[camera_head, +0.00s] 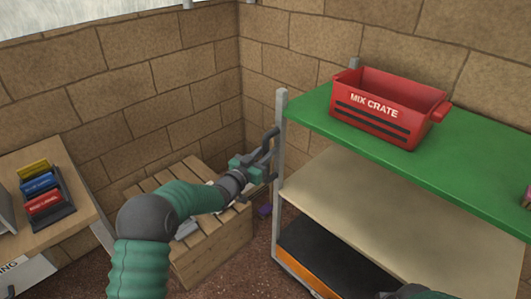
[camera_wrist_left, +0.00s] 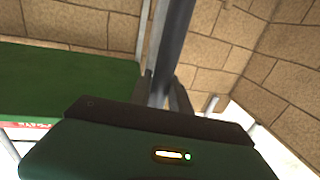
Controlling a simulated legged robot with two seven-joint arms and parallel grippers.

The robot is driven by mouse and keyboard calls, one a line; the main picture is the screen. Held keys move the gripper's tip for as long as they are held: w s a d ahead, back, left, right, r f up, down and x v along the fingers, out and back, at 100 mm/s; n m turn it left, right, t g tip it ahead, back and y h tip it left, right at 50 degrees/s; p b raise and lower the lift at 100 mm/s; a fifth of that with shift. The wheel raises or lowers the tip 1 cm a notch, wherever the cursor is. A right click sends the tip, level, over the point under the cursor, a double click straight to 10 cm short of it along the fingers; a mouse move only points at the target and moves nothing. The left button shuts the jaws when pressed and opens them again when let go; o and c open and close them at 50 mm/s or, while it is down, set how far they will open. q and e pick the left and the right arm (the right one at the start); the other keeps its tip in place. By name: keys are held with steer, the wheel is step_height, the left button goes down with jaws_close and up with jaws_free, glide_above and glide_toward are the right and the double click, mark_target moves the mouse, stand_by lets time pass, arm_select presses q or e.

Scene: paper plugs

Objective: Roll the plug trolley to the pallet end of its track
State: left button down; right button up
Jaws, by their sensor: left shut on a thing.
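The plug trolley is a rack with a green top shelf (camera_head: 470,150), a beige middle shelf (camera_head: 350,190) and a dark, orange-edged lower deck (camera_head: 310,255). Its grey corner post (camera_head: 281,150) stands at the left. My left gripper (camera_head: 274,155) is shut on this post near its upper part; the wrist view also shows the post (camera_wrist_left: 172,45) between the fingers (camera_wrist_left: 163,92). The slatted wooden pallet (camera_head: 215,250) is left of the trolley, partly hidden by my left arm. A dark and teal piece of my right arm shows at the bottom edge; its fingers are unclear. The track is not discernible.
A red mix crate (camera_head: 385,105) stands on the green shelf. A wooden table (camera_head: 75,205) at the left holds a dark rack with red, blue and yellow items (camera_head: 40,190). Block walls close the corner behind. A small purple thing (camera_head: 264,210) lies between pallet and trolley.

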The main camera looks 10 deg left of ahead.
arm_select(q)
steer(key=c, duration=1.2)
jaws_free()
steer(key=p+v, duration=0.1)
steer(key=v, duration=1.6)
steer(key=shift+p, duration=0.35)
